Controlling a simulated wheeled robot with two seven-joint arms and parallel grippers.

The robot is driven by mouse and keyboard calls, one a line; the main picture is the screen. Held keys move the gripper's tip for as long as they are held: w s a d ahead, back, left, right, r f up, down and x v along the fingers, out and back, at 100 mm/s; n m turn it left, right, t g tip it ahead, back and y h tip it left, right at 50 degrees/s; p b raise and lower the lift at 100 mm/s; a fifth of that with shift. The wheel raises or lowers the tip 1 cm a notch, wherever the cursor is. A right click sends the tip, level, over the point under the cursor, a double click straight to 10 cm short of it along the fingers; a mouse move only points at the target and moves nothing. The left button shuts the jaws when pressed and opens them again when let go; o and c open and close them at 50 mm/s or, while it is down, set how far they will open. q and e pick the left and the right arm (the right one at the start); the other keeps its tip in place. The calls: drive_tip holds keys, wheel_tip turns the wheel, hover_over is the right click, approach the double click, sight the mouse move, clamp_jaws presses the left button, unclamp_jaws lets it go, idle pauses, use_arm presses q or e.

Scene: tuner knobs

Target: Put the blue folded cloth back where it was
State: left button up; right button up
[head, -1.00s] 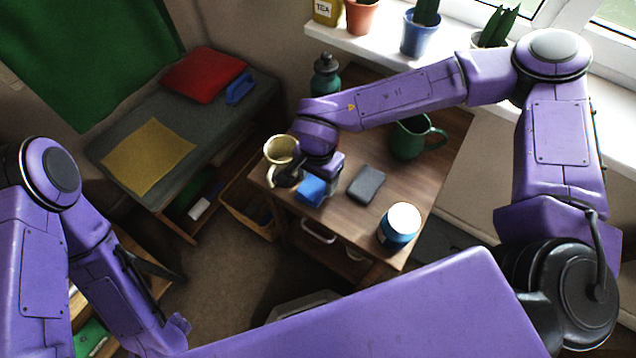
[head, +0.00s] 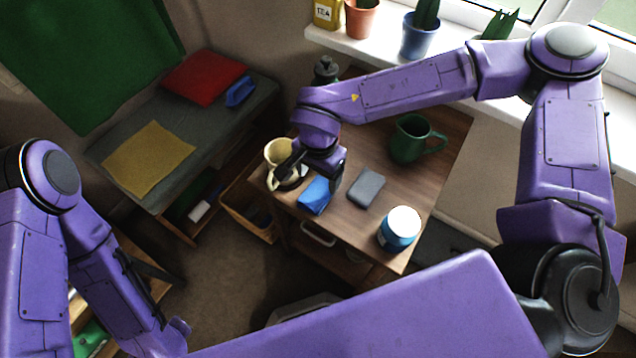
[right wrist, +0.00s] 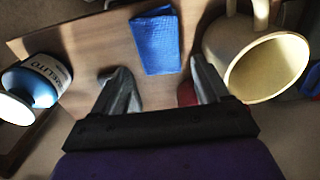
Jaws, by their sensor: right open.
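The blue folded cloth (head: 314,196) lies on the small wooden table (head: 340,222), between the cream jug and a grey block. In the right wrist view the cloth (right wrist: 157,42) lies flat on the wood, just past the fingertips and lined up with the gap between them. My right gripper (head: 311,177) is open and empty, close to the cloth. Its two fingers show apart in the right wrist view (right wrist: 163,82), with nothing between them. It partly hides the jug's foot in the head view. My left arm shows at the left, but its gripper does not.
The cream jug (head: 277,154) stands close beside my right gripper; it fills the right of the wrist view (right wrist: 262,65).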

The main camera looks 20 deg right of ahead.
sight(318, 190)
wheel_tip(318, 190, up, 6)
drive_tip(key=shift+r, duration=0.15)
idle(0.5)
